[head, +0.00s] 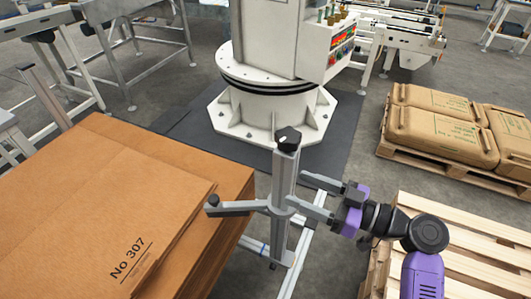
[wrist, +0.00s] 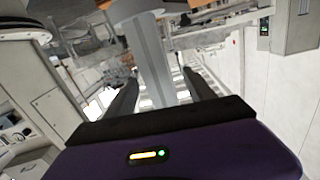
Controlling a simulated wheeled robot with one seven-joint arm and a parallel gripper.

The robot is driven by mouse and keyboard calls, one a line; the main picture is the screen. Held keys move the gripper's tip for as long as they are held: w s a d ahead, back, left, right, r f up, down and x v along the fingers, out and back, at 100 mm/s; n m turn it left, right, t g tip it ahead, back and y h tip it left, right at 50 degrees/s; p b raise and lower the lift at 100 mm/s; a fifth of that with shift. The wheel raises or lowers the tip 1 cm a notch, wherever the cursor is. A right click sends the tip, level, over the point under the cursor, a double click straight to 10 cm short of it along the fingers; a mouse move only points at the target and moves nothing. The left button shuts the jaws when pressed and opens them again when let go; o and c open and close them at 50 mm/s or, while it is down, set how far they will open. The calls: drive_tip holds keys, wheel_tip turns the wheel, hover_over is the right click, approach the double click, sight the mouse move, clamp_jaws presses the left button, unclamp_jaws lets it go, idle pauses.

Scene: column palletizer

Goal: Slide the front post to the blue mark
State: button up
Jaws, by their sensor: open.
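The front post (head: 284,175) is an upright grey metal column with a black knob on top. A side arm (head: 240,208) with a black end reaches left from it. Its foot rests on a pale rail (head: 250,243), where a small blue mark (head: 263,248) seems to show just left of the foot. My gripper (head: 300,190) comes from the right at about mid-height, with its fingers open toward the post. In the wrist view the post (wrist: 150,58) stands between the two spread fingertips (wrist: 158,82). I cannot tell whether either finger touches it.
A stack of brown cardboard (head: 100,200) marked "No 307" fills the left, close to the side arm. A wooden pallet (head: 470,255) lies at lower right. Brown sacks (head: 440,125) lie on another pallet behind. A white machine base (head: 270,110) stands behind the post.

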sight(295, 174)
drive_tip(key=r, duration=0.1)
drive_tip(key=r+n, duration=0.1)
drive_tip(key=w+y, duration=0.1)
drive_tip(key=shift+w+a+r+n+g, duration=0.1)
drive_tip(key=shift+a+r+n+g, duration=0.2)
drive_tip(key=shift+r+g, duration=0.1)
drive_tip(key=shift+w+a+r, duration=0.1)
drive_tip(key=shift+a+r, duration=0.1)
drive_tip(key=shift+a, duration=0.05)
drive_tip(key=p+x, duration=0.2)
drive_tip(key=x, duration=0.5)
drive_tip(key=shift+a, duration=0.2)
drive_tip(key=shift+c, duration=0.2)
clamp_jaws()
